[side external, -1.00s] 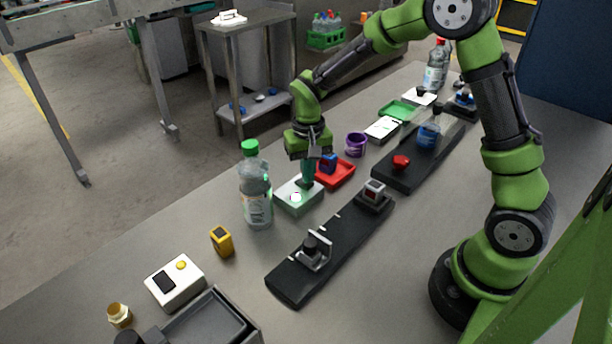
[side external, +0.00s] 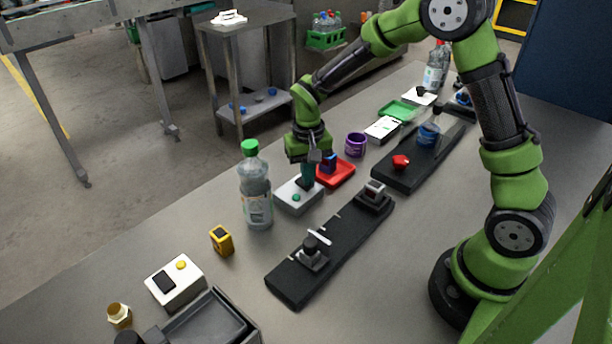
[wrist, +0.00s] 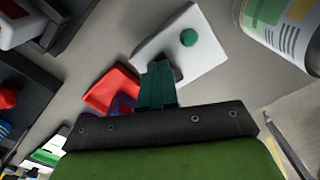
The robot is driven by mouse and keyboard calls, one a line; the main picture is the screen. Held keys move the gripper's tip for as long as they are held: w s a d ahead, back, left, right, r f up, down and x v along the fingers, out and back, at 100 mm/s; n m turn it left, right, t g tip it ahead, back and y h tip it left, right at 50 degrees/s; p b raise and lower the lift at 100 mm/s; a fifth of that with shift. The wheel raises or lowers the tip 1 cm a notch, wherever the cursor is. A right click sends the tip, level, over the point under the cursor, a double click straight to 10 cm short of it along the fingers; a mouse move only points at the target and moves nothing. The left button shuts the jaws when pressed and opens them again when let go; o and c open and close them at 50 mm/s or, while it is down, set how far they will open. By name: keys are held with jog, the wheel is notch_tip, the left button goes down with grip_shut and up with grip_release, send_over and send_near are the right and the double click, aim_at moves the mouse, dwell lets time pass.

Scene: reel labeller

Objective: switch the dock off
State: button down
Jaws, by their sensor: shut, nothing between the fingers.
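A white box (side external: 291,204) with a round green button (side external: 296,198) stands on the table beside the bottle. In the wrist view the white box (wrist: 205,50) shows its green button (wrist: 188,38) unlit, with a dark patch partly hidden behind my fingers. My gripper (side external: 305,184) is shut and empty, pointing down at the box's far side, next to the dark patch. Its fingertips (wrist: 157,66) overlap the box edge in the wrist view; I cannot tell whether they touch it. Which thing is called the dock is not marked.
A green-capped bottle (side external: 256,195) stands close left of the box. A red tray (side external: 338,174) with a blue item lies just behind. A black rail (side external: 342,236) with a silver-and-black fixture (side external: 313,256) lies in front. A white box with a yellow button (side external: 176,282) stands front left.

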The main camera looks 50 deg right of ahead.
jog(key=shift+r, duration=3.3)
jog(key=shift+s+a+f, duration=0.1)
jog(key=shift+s+f, duration=0.05)
jog(key=shift+f, duration=0.1)
jog(key=s+a+r+n+t+y, duration=0.2)
jog(key=s+r+t, duration=0.5)
jog(key=s+r, duration=0.6)
jog(key=shift+s+a+r, duration=0.3)
jog(key=shift+s+r, duration=0.1)
jog(key=shift+s, duration=1.85)
